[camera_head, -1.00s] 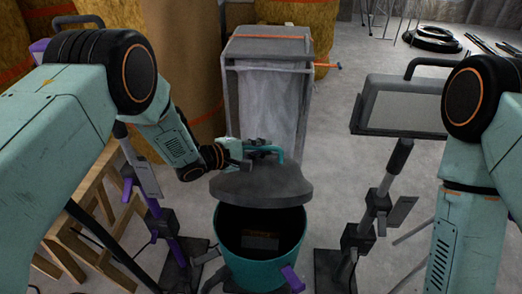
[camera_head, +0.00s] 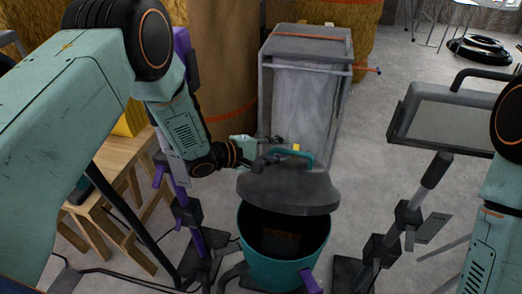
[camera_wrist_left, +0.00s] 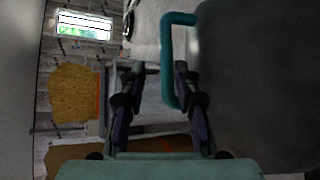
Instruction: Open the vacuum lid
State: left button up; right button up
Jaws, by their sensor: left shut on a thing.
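The vacuum (camera_head: 285,266) is a teal bucket with a dark open mouth. Its dark grey lid (camera_head: 290,190) is raised and tilted above the rear of the rim. The lid's teal handle (camera_head: 306,157) is on top, and in the left wrist view the handle (camera_wrist_left: 167,60) stands between the fingers, close to the right one. My left gripper (camera_head: 277,154) is shut on the handle from the left. In the left wrist view, the gripper (camera_wrist_left: 157,78) has its fingers on both sides, and the lid (camera_wrist_left: 255,80) fills the right. My right gripper is out of view.
A grey framed bag stand (camera_head: 305,95) is behind the vacuum. A lamp on a stand (camera_head: 445,120) is to the right, and a purple stand (camera_head: 190,215) and wooden trestle (camera_head: 125,180) are to the left. Bare floor (camera_head: 385,90) shows at the back right.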

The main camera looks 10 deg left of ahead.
pick_arm(q)
jog(key=v, duration=0.7)
jog(key=shift+r, duration=0.25)
jog(key=shift+f, duration=0.1)
